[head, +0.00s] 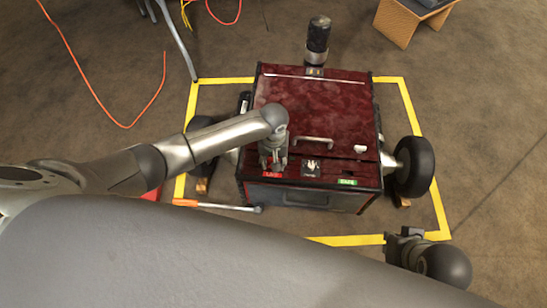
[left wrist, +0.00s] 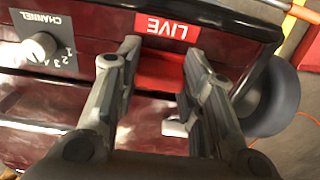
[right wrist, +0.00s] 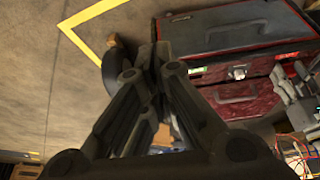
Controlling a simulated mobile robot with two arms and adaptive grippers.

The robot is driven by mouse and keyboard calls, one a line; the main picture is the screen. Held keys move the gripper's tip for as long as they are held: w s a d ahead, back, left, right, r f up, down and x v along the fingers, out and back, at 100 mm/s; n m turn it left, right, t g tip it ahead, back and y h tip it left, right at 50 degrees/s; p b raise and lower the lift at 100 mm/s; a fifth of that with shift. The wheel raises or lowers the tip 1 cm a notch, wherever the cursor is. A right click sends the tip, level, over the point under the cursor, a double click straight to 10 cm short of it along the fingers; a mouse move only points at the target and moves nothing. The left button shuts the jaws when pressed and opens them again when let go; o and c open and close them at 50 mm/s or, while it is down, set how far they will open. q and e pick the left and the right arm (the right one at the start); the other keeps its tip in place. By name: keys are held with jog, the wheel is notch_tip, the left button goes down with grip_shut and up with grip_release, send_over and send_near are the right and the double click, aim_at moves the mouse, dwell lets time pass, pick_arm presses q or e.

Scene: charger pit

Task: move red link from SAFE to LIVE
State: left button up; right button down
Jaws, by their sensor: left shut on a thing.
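The cart's dark red box (head: 320,105) has a red LIVE label (head: 272,175) at its front left and a green SAFE label (head: 347,182) at its front right. My left gripper (head: 273,165) is over the panel right beside the LIVE label. In the left wrist view its fingers (left wrist: 160,75) are shut on the red link (left wrist: 158,72), next to the LIVE label (left wrist: 167,27). Whether the link is seated is hidden. A dark spot shows above SAFE, with no red link there. My right gripper (right wrist: 153,55) is empty, its fingertips together, off the cart's front right.
A CHANNEL knob (head: 311,166) sits between the labels and a handle (head: 313,141) behind it. Wheels (head: 413,167) flank the box. Yellow tape (head: 425,130) frames the cart. An orange-ended bar (head: 215,206) lies in front. An orange cable (head: 125,125) lies left.

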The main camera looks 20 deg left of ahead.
pick_arm(q)
jog(key=shift+f, duration=0.3)
pick_arm(e)
jog(key=shift+w+a, duration=0.1)
jog(key=shift+w, duration=0.2)
pick_arm(q)
jog(key=shift+f, duration=0.15)
jog(key=o, duration=1.1)
pick_arm(e)
jog(key=shift+w+r+t, duration=0.1)
jog(key=shift+w+t, duration=0.15)
jog(key=shift+t, duration=0.05)
jog(key=shift+a, duration=0.1)
pick_arm(q)
notch_tip(320, 180, up, 12)
jog(key=shift+r, duration=0.1)
pick_arm(e)
jog(key=shift+s, duration=0.1)
